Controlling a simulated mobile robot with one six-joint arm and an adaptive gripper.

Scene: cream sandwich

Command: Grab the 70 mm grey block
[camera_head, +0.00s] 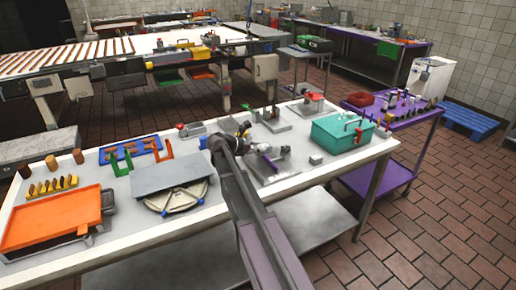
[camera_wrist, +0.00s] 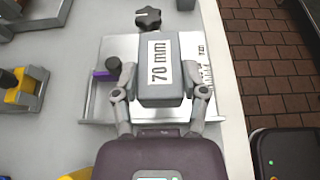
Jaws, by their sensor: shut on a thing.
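The grey block (camera_wrist: 176,88) bears a white label reading "70 mm" and shows in the middle of the wrist view. My gripper (camera_wrist: 160,94) has one finger on each side of the block near its lower end and is shut on it. The block is over a pale metal plate (camera_wrist: 108,50) with ruler-like marks at its right. I cannot tell whether the block touches the plate. In the head view my arm crosses the table and partly covers this area, so the block is not clear there.
A black star knob (camera_wrist: 148,18) stands just beyond the block; a round dark knob and purple piece (camera_wrist: 104,74) lie left. In the head view, a teal box (camera_head: 334,134) stands right and a grey platform (camera_head: 170,172) left. The table's front edge is close.

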